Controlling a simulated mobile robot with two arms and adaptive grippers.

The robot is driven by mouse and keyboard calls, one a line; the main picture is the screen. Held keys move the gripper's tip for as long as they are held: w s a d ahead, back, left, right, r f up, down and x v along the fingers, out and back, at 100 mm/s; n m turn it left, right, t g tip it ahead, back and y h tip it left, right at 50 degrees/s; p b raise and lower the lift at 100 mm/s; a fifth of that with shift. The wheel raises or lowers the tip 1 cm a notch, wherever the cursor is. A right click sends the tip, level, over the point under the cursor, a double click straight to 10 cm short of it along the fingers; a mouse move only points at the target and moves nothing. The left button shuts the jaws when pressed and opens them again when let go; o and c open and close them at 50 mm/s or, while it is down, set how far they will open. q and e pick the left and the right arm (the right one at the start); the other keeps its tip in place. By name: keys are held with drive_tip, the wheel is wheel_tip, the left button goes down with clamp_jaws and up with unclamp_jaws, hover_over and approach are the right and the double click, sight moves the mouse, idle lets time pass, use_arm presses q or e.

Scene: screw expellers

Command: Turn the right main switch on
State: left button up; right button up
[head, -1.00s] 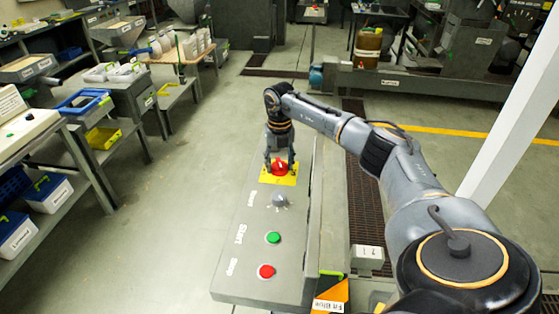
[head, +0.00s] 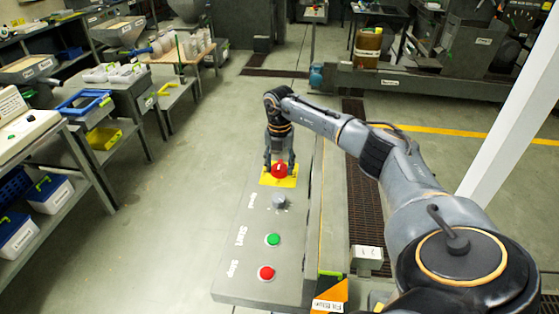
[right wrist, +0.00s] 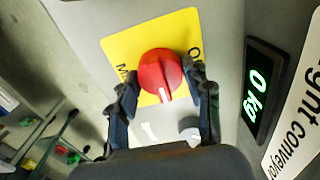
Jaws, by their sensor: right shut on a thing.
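The right main switch is a round red knob (head: 279,171) with a white mark, on a yellow plate (head: 293,182) at the far end of the grey control panel (head: 235,270). My right gripper (head: 279,166) reaches down over it, one finger on each side. In the right wrist view the gripper (right wrist: 165,88) is shut on the red knob (right wrist: 160,72). Its white line points toward the bottom of that picture. The yellow plate's lettering is partly hidden by the fingers. My left gripper is not in view.
On the same panel, a grey knob (head: 279,202), a green button (head: 273,239) and a red button (head: 266,273) lie nearer to me. A black display (right wrist: 262,98) reading 0 kg sits beside the panel. Open floor lies left of the panel.

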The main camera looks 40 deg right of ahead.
sight(279, 164)
drive_tip(key=o, duration=1.2)
drive_tip(key=shift+c, duration=0.2)
drive_tip(key=shift+r, duration=0.25)
wheel_tip(279, 164, up, 12)
drive_tip(key=shift+f, duration=0.25)
